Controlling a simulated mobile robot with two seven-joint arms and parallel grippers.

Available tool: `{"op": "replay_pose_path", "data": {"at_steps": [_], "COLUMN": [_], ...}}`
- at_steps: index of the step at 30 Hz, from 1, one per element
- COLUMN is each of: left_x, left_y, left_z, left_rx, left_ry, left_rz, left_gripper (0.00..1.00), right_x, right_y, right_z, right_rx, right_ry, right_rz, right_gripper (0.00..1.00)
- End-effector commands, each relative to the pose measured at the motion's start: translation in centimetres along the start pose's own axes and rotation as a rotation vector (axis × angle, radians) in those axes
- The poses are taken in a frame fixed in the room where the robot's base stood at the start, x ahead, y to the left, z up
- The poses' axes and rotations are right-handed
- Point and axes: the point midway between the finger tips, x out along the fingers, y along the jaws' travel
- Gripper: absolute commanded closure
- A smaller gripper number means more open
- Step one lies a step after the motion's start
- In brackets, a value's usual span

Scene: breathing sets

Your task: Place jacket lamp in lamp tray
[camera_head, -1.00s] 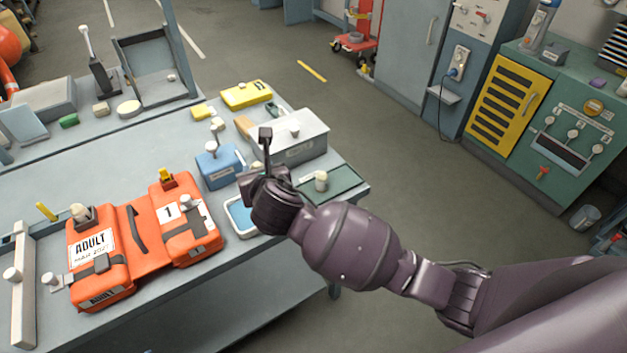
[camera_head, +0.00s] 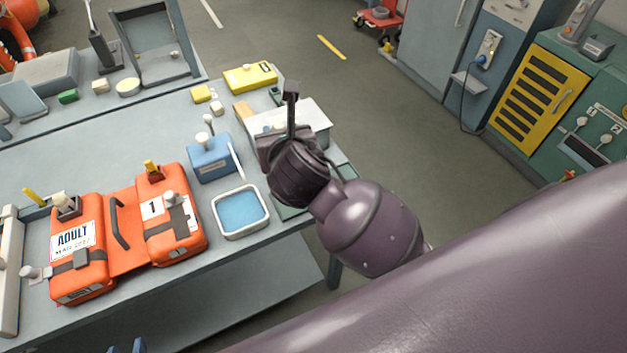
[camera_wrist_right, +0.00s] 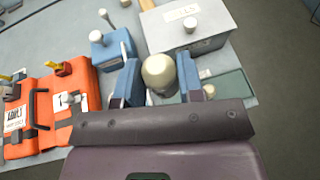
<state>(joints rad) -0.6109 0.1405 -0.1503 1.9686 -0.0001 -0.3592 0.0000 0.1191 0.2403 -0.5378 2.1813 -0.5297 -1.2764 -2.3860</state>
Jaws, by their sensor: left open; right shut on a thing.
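My right gripper (camera_wrist_right: 161,85) is shut on a cream, round-topped piece (camera_wrist_right: 160,70) between its blue fingers. I cannot tell whether this is the jacket lamp. In the head view its wrist hides the fingers and the piece, above the table's right end. A flat green tray (camera_wrist_right: 236,84) lies beside the fingers; in the head view its edge (camera_head: 346,171) shows behind my wrist. I cannot tell if it is the lamp tray. The orange jacket pack (camera_head: 128,232) lies at the left with a yellow piece (camera_head: 150,167) on top. My left gripper (camera_head: 126,347) is open at the bottom edge.
A blue-bottomed white-rimmed tray (camera_head: 240,212) sits at the table's front edge. A blue box (camera_head: 210,160) and a grey labelled box (camera_head: 312,120) stand behind it. A yellow case (camera_head: 250,76) lies further back. Bare table shows between the jacket and back shelf.

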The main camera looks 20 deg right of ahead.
Motion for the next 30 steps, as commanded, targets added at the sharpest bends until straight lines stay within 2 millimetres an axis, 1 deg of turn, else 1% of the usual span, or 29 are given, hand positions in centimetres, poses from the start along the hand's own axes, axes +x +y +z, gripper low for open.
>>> {"op": "replay_pose_path", "data": {"at_steps": [1,4,6,8,24,27,30], "left_x": [0.0,0.0,0.0,0.1,1.1,1.3,1.5], "left_y": [0.0,0.0,0.0,0.0,0.1,0.1,0.2], "left_z": [0.0,0.0,0.1,0.2,1.0,1.1,1.1], "left_rx": [0.000,0.000,0.000,0.000,0.003,0.003,0.003], "left_ry": [0.000,0.000,0.000,0.000,0.012,0.013,0.016], "left_rz": [0.000,0.000,0.000,0.000,0.000,0.001,0.001], "left_gripper": [0.57,0.57,0.57,0.57,0.57,0.57,0.57], "right_x": [-0.2,-0.5,-0.4,-0.1,4.2,4.8,5.3], "right_y": [-0.1,-0.4,-0.5,-0.7,-0.6,-0.6,-0.6], "right_z": [0.4,0.6,0.4,-0.3,-10.9,-12.5,-13.4], "right_rx": [0.003,0.004,0.005,0.005,0.004,0.003,0.005], "right_ry": [-0.001,0.001,0.002,0.003,0.004,0.004,0.002], "right_rz": [-0.002,-0.007,-0.011,-0.013,-0.010,-0.010,-0.010], "right_gripper": [0.90,0.90,0.90,0.90,0.90,0.90,0.90]}}
